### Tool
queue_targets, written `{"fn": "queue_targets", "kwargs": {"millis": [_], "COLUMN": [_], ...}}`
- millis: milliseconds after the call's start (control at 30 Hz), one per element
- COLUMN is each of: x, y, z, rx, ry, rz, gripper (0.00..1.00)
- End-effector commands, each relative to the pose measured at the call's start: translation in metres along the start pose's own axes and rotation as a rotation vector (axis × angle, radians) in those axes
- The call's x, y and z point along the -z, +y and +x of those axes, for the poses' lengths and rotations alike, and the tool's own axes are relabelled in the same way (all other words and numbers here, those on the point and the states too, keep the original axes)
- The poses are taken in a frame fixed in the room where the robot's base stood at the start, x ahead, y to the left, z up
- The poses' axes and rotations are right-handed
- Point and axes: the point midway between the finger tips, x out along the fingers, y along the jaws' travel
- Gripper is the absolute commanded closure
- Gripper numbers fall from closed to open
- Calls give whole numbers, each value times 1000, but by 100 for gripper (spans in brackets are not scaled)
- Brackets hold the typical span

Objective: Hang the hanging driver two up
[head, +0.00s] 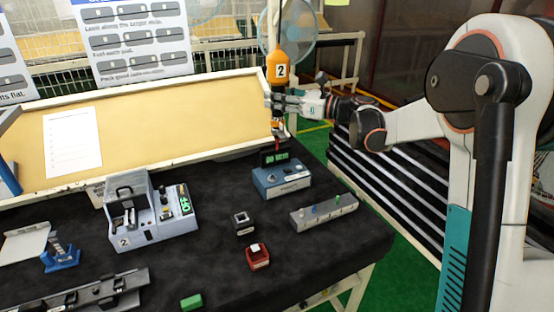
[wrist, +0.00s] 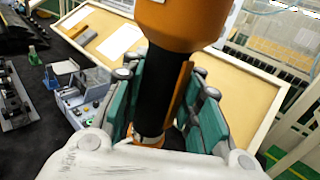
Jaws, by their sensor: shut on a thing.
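The hanging driver two (head: 278,68) is orange with a white "2" label and a dark lower shaft. It is upright above the back right of the table, and a pale cord or rod rises from its top. My gripper (head: 283,102) is shut on its lower part, coming from the right. In the wrist view, the driver's orange body (wrist: 182,22) fills the top middle, and its black shaft stands between the green finger pads of my gripper (wrist: 160,95). The upper attachment is out of the wrist view.
A blue box with a display (head: 281,180) stands below the driver. A grey strip with coloured pegs (head: 324,210), a grey fixture marked 2 (head: 150,212), a red button box (head: 258,257) and a small dark block (head: 242,223) are on the black table. A tan board (head: 180,125) runs behind.

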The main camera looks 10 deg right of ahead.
Motion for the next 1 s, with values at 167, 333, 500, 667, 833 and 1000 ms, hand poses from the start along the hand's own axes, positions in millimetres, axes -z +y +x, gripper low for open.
{"fn": "queue_targets", "kwargs": {"millis": [167, 333, 500, 667, 833, 1000], "x": [0, -9, -19, -21, -20, -20], "y": [17, 22, 22, 22, 22, 22], "z": [-12, -16, -15, -15, -15, -15], "rx": [0, 0, 0, 0, 0, 0], "ry": [0, 0, 0, 0, 0, 0], "rz": [-1, -1, -1, -1, -1, -1], "gripper": [100, 100, 100, 100, 100, 100]}}
